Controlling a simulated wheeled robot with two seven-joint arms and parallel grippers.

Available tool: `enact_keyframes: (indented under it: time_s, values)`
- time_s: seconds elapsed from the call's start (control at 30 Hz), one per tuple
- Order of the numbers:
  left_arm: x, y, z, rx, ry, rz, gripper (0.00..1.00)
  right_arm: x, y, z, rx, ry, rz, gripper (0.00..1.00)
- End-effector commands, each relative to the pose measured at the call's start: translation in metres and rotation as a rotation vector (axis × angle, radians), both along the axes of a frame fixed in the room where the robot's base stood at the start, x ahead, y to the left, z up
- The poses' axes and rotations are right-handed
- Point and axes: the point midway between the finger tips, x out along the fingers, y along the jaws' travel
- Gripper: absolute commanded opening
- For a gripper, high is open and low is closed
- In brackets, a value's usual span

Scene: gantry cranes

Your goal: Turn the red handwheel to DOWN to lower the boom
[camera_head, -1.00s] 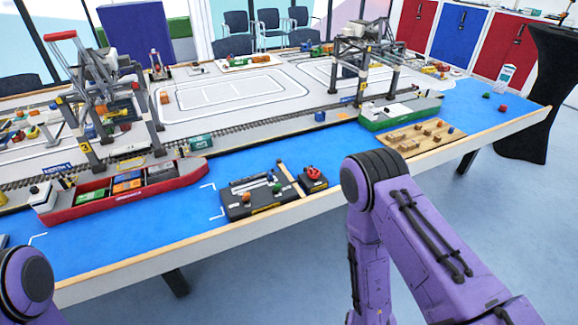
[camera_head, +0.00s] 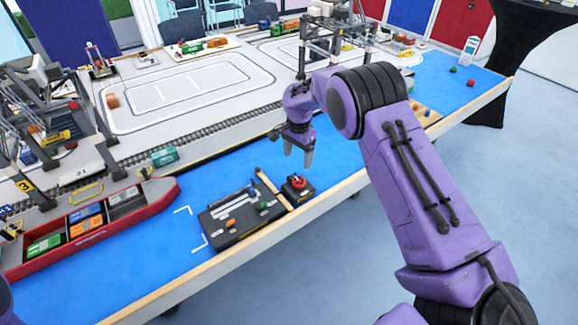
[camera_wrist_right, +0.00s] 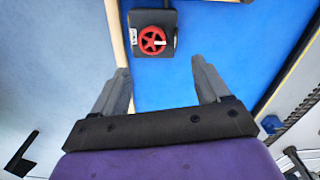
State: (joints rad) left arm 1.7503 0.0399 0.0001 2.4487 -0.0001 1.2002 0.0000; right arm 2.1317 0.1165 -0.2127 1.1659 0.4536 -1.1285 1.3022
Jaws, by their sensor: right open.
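The red handwheel (camera_head: 298,182) sits on a small black box (camera_head: 300,195) near the table's front edge. It also shows in the right wrist view as a red spoked wheel (camera_wrist_right: 152,40) with small white labels on its box. My right gripper (camera_head: 298,158) hangs above and a little behind the box, fingers pointing down. In the right wrist view its fingers (camera_wrist_right: 163,88) are apart with nothing between them, and the wheel lies beyond the fingertips. The boom cannot be told apart for certain on the cranes. My left gripper is out of view.
A red ship (camera_head: 110,212) with containers lies at left. Gantry cranes (camera_head: 40,125) stand at left and behind my right arm.

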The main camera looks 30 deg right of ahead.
Motion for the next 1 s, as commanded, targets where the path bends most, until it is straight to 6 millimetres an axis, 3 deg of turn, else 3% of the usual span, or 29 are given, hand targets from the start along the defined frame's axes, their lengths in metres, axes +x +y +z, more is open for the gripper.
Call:
enact_keyframes:
  time_s: [0.17,0.33,0.6,0.9,0.93,1.0]
  values:
    - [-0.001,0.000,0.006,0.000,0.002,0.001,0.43,-0.012,-0.003,-0.007,0.000,0.001,-0.007,0.76]
    - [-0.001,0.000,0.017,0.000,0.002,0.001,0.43,-0.017,-0.006,-0.043,-0.001,-0.003,-0.012,0.76]
    - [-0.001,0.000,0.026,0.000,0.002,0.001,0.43,-0.006,-0.004,-0.096,0.000,0.006,-0.008,0.76]
    - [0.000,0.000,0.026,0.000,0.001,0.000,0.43,-0.003,-0.002,-0.104,0.000,0.007,-0.005,0.76]
    - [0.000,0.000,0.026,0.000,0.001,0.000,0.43,-0.003,-0.002,-0.104,0.000,0.007,-0.005,0.72]
    - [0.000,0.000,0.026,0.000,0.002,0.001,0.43,-0.003,-0.002,-0.104,0.000,0.007,-0.005,0.49]
